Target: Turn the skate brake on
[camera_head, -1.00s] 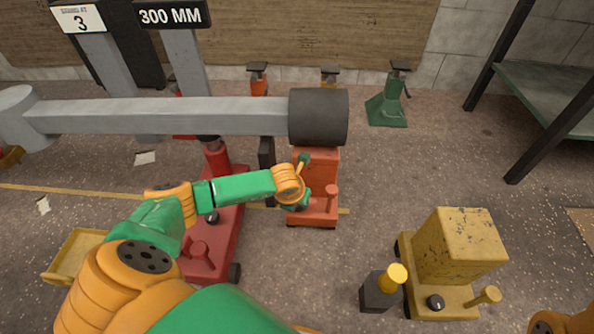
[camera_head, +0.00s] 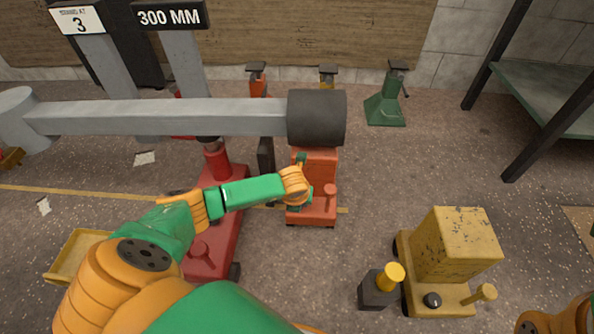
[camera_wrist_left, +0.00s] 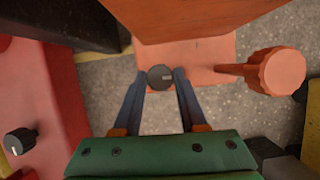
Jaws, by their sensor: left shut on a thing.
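An orange skate (camera_head: 318,205) stands on the floor under the dark end of a grey beam. It has a flat base, a raised block and a handle post. My left gripper (camera_head: 297,200) is at the left side of this skate in the head view, partly hidden by my wrist. In the left wrist view, its two fingers (camera_wrist_left: 161,76) are shut on a round dark brake knob (camera_wrist_left: 158,77) on the orange base. The knob's white mark points right in that view. My right gripper is out of view.
The grey beam (camera_head: 160,117) with its dark end (camera_head: 316,118) hangs over the skate. A red skate (camera_head: 215,240) stands left. A yellow skate (camera_head: 455,245) and a dark jack (camera_head: 376,290) stand right. Several stands, including a green one (camera_head: 386,110), are behind. Floor is clear between.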

